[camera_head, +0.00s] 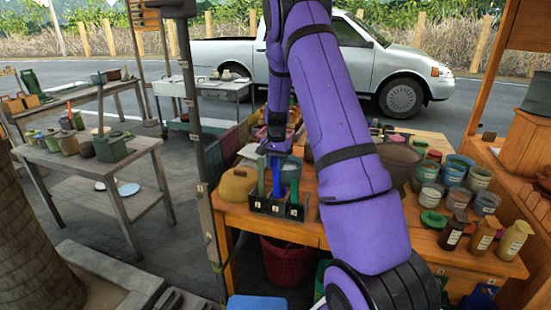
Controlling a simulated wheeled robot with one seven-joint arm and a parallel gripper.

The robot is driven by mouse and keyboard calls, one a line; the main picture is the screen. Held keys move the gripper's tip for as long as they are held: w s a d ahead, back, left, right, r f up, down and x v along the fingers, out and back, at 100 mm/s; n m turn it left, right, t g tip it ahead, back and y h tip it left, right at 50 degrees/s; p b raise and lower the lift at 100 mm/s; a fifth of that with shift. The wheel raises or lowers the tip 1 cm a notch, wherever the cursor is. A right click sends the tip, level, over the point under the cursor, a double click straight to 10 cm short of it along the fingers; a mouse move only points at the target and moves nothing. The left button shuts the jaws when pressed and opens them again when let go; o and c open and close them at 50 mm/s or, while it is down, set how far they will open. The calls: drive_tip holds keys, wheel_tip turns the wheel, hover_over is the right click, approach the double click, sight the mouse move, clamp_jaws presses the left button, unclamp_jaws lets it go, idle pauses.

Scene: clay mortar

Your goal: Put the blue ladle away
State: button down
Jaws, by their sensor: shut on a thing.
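My gripper (275,150) is at the end of my purple arm, over the left part of the orange wooden table. It is shut on the top of an upright blue ladle handle (276,176). A dark holder (276,208) with several labelled slots stands right below, at the table's front edge. The lower end of the held handle reaches down to the holder; I cannot tell how deep it is in a slot. The ladle's bowl is not clear.
A yellow-brown lidded pot (238,184) stands left of the holder. A dark bowl (398,163) and several glaze jars (452,173) crowd the table on the right. A grey post (196,130) rises left of the table. A red basket (287,260) is below.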

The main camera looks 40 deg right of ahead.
drive_tip(key=shift+f, duration=2.55)
drive_tip(key=c, duration=0.8)
unclamp_jaws()
drive_tip(key=shift+r, duration=0.1)
